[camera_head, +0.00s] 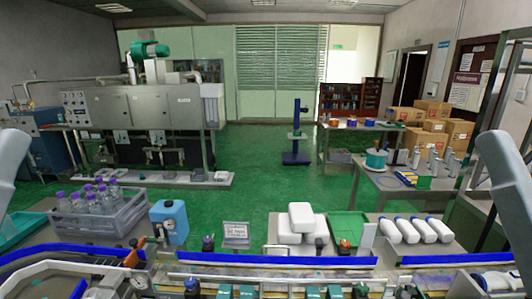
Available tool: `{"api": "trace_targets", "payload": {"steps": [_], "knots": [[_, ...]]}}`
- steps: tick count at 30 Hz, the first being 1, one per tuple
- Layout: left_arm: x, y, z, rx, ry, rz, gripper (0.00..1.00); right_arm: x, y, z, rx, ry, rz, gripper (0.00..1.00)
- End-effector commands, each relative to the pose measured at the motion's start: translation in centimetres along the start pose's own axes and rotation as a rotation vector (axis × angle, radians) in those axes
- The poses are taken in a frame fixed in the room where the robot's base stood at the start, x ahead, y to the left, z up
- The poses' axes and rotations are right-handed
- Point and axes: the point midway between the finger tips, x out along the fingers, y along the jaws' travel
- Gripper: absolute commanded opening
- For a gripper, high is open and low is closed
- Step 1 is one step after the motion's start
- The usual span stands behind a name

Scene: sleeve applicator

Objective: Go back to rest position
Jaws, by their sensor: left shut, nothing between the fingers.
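My left arm link (12,160) shows as a pale rounded shape at the left edge. My left gripper is hard to make out among the machine parts at the lower left; it is shut and I see nothing held in it. My right arm link (508,180) slants down at the right edge.
A grey crate (112,228) of purple-capped bottles and a blue container (169,222) stand at the left. A conveyor with blue rails (275,259) crosses the front. Green floor (250,170) is clear beyond.

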Motion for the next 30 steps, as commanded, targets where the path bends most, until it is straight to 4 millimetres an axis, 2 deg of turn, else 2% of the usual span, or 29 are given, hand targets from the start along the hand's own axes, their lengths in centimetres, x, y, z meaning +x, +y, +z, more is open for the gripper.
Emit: {"api": "trace_targets", "payload": {"steps": [1,5,18,21,24,30], "knots": [[3.1,0.0,-2.9,0.001,0.001,0.0,0.0,3.1,0.0,-3.0,0.0,0.005,0.0,0.5],[6.9,0.0,-6.3,0.002,0.0,0.001,0.0,6.9,0.0,-6.5,0.0,0.004,0.0,0.5],[22.6,0.0,-20.8,0.003,-0.001,0.001,0.0,22.6,0.1,-21.0,0.0,0.003,0.0,0.5],[25.0,0.0,-22.9,0.003,-0.001,0.001,0.0,24.9,0.1,-23.2,0.0,0.003,0.0,0.5],[26.1,0.0,-23.9,0.003,-0.002,0.001,0.0,26.0,0.1,-24.2,0.0,0.003,0.0,0.5],[26.1,0.0,-23.9,0.004,-0.001,0.001,0.0,26.0,0.1,-24.2,0.0,0.002,0.0,0.5]]}}
